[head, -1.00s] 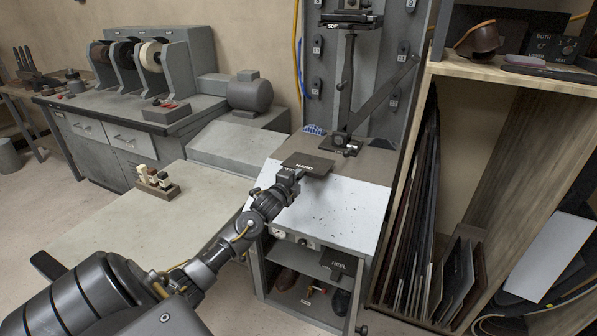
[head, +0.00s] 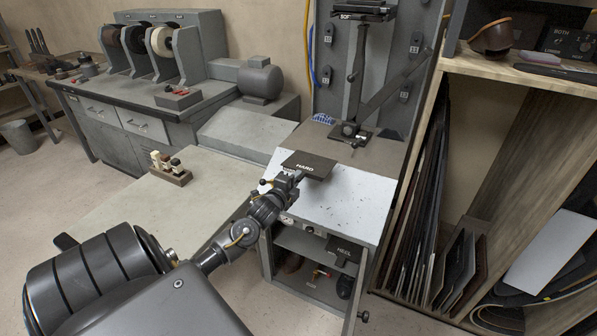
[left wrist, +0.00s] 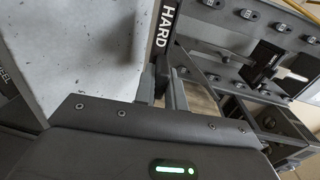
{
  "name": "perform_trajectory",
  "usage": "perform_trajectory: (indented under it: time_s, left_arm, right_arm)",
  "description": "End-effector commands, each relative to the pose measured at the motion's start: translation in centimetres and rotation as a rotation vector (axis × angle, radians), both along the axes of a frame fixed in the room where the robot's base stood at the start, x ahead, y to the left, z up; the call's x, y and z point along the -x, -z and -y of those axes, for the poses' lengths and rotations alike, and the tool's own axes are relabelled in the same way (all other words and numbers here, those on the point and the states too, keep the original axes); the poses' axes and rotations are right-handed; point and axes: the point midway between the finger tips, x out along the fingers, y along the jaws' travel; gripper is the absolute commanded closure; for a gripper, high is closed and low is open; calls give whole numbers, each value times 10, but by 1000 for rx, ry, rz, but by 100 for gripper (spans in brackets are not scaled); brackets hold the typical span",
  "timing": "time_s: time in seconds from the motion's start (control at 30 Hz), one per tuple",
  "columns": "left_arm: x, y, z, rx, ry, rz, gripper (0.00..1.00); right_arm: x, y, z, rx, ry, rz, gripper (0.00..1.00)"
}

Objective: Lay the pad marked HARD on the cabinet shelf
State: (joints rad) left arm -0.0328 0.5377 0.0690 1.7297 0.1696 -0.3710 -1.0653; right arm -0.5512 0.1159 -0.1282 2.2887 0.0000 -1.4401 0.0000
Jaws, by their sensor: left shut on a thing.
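The dark flat pad marked HARD (head: 308,164) is in the jaws of my left gripper (head: 290,179), over the white sloping top (head: 340,200) of the grey cabinet. I cannot tell the gap between pad and top. In the left wrist view, the pad (left wrist: 163,38) shows its lettering beside the fingers of the left gripper (left wrist: 165,88). The cabinet front is open below; its shelf (head: 300,242) shows partly, with a dark pad marked HEEL (head: 340,249) at its right. My left arm hides part of the cabinet's left side. My right gripper is out of view.
A press column (head: 356,75) stands behind the cabinet top. A wooden rack (head: 540,85) with upright dark sheets is close on the right. A pale table (head: 130,205) with a small block of bottles (head: 170,170) is on the left. Dark items lie in the cabinet's bottom.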

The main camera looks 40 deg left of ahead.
Motion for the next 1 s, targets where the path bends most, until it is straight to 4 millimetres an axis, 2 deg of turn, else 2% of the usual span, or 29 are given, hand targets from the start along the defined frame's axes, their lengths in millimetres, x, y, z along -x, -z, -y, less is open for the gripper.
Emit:
perform_trajectory:
  time_s: [0.2, 0.4, 1.0]
  left_arm:
    - [14, -4, 5, 0, 1, 5, 100]
    - [21, -3, 6, -1, -1, 5, 100]
    - [21, -3, 6, -1, -1, 6, 100]
  right_arm:
    - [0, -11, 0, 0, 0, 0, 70]
    - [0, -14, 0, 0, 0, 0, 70]
    - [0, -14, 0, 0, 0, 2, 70]
